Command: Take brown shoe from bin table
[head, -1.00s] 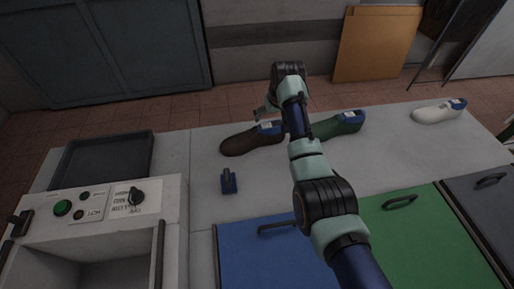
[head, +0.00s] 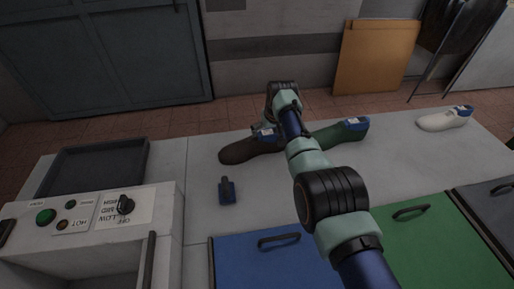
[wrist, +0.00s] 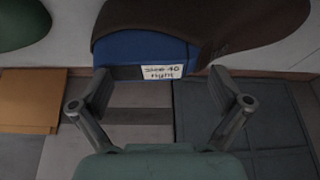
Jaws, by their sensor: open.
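The brown shoe (head: 246,150) lies on the light grey table (head: 300,186), toe to the left, with a blue last in its heel end. In the wrist view the brown shoe (wrist: 230,22) fills the top, with its blue last (wrist: 140,47) and a white label reading "Size 40 right". My gripper (wrist: 162,82) is open, its two fingers spread on either side of the blue last. I cannot tell whether they touch it. In the head view my wrist and arm hide part of the shoe's heel end and the gripper is mostly hidden.
A green shoe (head: 337,133) lies just right of my arm, and a white shoe (head: 444,119) farther right. A small blue block (head: 227,190) stands in front of the brown shoe. Blue (head: 270,262) and green (head: 430,240) lidded bins line the front. A dark tray (head: 95,168) is at left.

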